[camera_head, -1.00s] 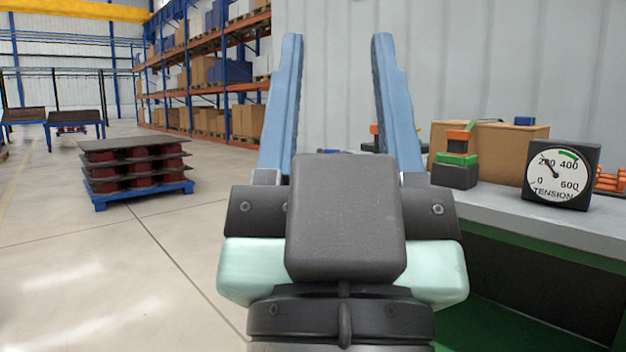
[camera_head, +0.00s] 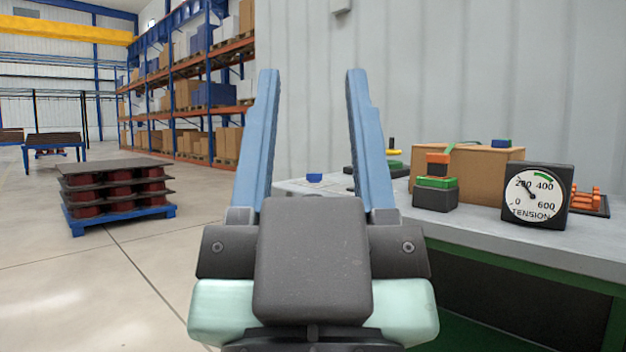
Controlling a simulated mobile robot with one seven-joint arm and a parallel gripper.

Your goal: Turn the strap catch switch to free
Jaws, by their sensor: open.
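My gripper (camera_head: 312,74) is open, its two blue fingers pointing up and away with nothing between them. It is in front of the left end of a grey bench (camera_head: 585,248). A small black block with a green band and an orange top (camera_head: 436,182) stands on the bench, right of my gripper. It may be the strap catch switch, but I cannot tell, and no setting mark is readable on it. A black tension gauge (camera_head: 537,197) stands further right, its needle near 200.
A cardboard box (camera_head: 466,172) stands behind the block. Orange parts (camera_head: 590,200) lie on a dark tray at the right, and a blue button-like item (camera_head: 314,178) shows between my fingers. A blue pallet (camera_head: 120,215) with stacked loads stands on open floor at the left.

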